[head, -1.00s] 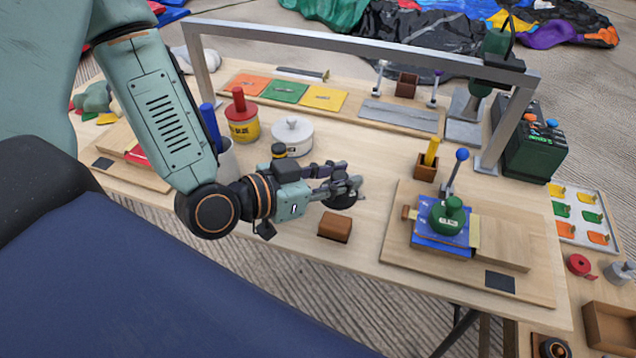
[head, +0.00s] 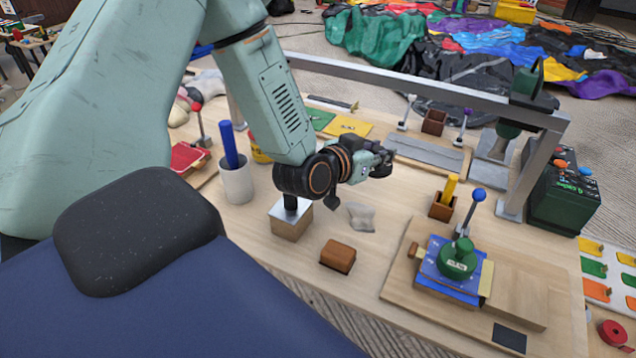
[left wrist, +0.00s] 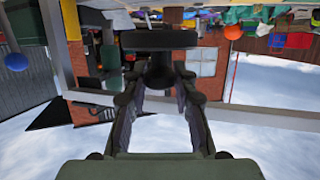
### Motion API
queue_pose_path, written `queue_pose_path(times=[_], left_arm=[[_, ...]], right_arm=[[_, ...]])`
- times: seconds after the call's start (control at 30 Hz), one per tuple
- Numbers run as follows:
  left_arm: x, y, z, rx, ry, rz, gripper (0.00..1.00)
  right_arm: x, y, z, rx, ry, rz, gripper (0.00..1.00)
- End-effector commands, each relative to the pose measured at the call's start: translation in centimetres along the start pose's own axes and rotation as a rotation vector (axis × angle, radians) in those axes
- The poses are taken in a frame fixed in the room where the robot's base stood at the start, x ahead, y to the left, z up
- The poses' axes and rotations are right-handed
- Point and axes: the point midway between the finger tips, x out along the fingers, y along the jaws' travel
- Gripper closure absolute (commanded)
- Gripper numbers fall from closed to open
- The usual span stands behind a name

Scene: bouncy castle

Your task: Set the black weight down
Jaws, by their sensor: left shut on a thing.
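My left gripper (head: 380,160) reaches over the table from the left, its fingers shut on the black weight (head: 383,170). In the left wrist view the black weight (left wrist: 158,40) shows as a dark disc with a knob between the two fingertips. My left gripper (left wrist: 159,78) fills the middle of that view. In the head view the weight is small and partly hidden by the fingers, and I cannot tell its height above the table (head: 395,205). My right gripper is not in view.
A brown block (head: 338,257) and a grey cloth (head: 361,217) lie nearer the front. A green weight (head: 457,258) sits on a blue pad (head: 442,286) to the right. A yellow peg stands in a wooden holder (head: 441,207). A metal frame (head: 420,88) spans the back.

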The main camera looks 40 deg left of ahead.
Motion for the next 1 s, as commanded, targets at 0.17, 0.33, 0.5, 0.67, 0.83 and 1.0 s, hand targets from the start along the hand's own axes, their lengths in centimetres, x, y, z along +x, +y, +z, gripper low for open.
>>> queue_pose_path(times=[0.17, 0.33, 0.5, 0.67, 0.83, 1.0], left_arm=[[2.2, -3.8, -1.9, -0.045, 0.009, -0.154, 1.00], [3.0, -5.5, -2.7, -0.071, 0.007, -0.236, 1.00], [3.7, -5.8, -1.3, -0.076, 0.003, -0.257, 1.00], [4.6, -5.6, 1.6, -0.075, 0.003, -0.255, 1.00], [5.2, -5.5, 3.1, -0.076, 0.006, -0.254, 1.00], [5.5, -5.5, 4.3, -0.075, 0.005, -0.254, 1.00]], right_arm=[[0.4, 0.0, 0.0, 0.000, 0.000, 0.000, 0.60], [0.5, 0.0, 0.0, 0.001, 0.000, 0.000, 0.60], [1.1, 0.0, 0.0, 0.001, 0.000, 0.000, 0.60], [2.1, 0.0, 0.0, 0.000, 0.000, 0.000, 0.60], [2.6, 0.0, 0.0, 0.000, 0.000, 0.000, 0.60], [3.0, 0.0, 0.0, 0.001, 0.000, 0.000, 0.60]])
